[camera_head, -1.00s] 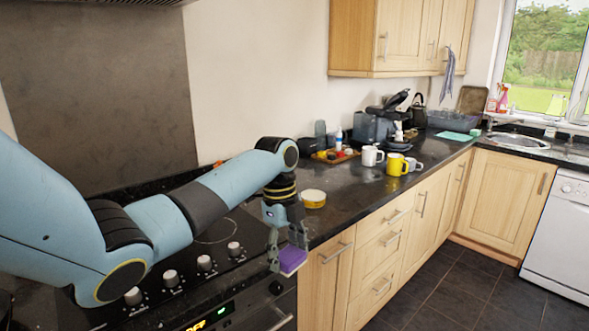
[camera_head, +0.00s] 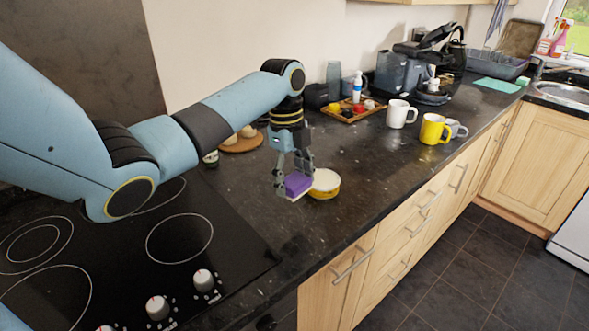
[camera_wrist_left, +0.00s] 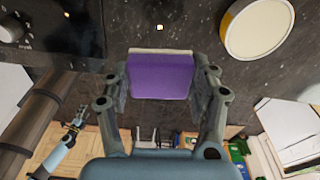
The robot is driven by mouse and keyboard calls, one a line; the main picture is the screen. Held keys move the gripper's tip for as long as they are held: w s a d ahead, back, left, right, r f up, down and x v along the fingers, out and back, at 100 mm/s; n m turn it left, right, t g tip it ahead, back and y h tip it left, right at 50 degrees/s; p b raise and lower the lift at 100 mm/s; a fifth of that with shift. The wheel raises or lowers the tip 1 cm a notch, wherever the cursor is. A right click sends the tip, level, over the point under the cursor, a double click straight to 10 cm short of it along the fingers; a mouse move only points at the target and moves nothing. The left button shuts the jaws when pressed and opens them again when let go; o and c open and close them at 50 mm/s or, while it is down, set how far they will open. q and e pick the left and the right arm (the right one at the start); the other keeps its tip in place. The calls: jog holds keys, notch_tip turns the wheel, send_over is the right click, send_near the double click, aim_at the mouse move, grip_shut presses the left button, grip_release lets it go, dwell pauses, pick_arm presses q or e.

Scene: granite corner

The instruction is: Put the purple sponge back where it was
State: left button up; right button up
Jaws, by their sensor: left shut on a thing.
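My left gripper (camera_head: 294,184) is shut on the purple sponge (camera_head: 298,184). The sponge has a pale layer along one side and also shows between the fingers in the left wrist view (camera_wrist_left: 161,76). In the head view the gripper points down over the dark counter (camera_head: 235,200), just left of a round yellow tin with a pale top (camera_head: 325,182). I cannot tell how far the sponge is above the counter. In the left wrist view the tin (camera_wrist_left: 257,27) is at the upper right, apart from the sponge. My right gripper does not show in the head view.
A black hob with knobs (camera_head: 180,238) lies at the lower left. A round wooden board (camera_head: 243,146) is behind the gripper. A wooden tray (camera_head: 349,114), a white mug (camera_head: 400,114) and a yellow mug (camera_head: 434,129) stand farther right. The counter's front edge is near the tin.

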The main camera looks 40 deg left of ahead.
pick_arm(q)
jog(key=shift+s+d+f+b, duration=0.15)
jog(key=shift+d+f+b, duration=0.55)
jog(key=shift+b, duration=0.15)
jog(key=shift+a+f+b, duration=0.25)
jog(key=shift+f+b, duration=0.4)
jog(key=shift+f, duration=0.05)
jog(key=b, duration=0.5)
send_over(295, 221)
notch_tip(295, 221, down, 4)
jog(key=shift+s+f, duration=0.1)
jog(key=shift+f, duration=0.15)
jog(key=shift+a+f, duration=0.15)
jog(key=shift+f, duration=0.65)
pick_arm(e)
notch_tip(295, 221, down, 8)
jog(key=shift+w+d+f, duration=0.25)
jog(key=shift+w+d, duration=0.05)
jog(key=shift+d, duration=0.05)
pick_arm(q)
jog(key=o, duration=1)
jog(key=shift+o, duration=0.4)
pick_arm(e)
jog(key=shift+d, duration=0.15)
pick_arm(q)
jog(key=shift+o, duration=0.4)
